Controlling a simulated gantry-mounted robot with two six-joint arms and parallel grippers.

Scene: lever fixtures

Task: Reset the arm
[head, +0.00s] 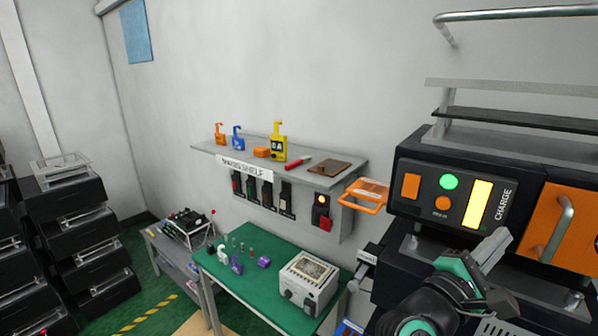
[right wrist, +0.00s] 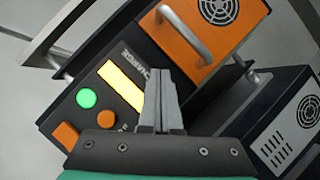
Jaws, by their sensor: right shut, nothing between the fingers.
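My right gripper (head: 497,243) is shut and empty in front of the black charge unit (head: 404,152) in the head view. In the right wrist view its closed grey fingers (right wrist: 163,88) overlap the unit's front, by the yellow bar; whether they touch it cannot be told. The unit's panel has a lit green round light (head: 448,181), an orange round button (head: 442,203), an orange square (head: 411,186) and a yellow bar (head: 477,204). To its right is an orange panel (head: 533,222) with a grey bar handle (head: 560,228). My left gripper is not in view.
A grey wall shelf (head: 335,180) holds orange, blue and yellow tags, with several switches below. An orange handle (head: 364,205) juts out beside the unit. A green table (head: 240,290) carries a white box (head: 307,283) and small parts. Black stacked units (head: 85,240) stand at left.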

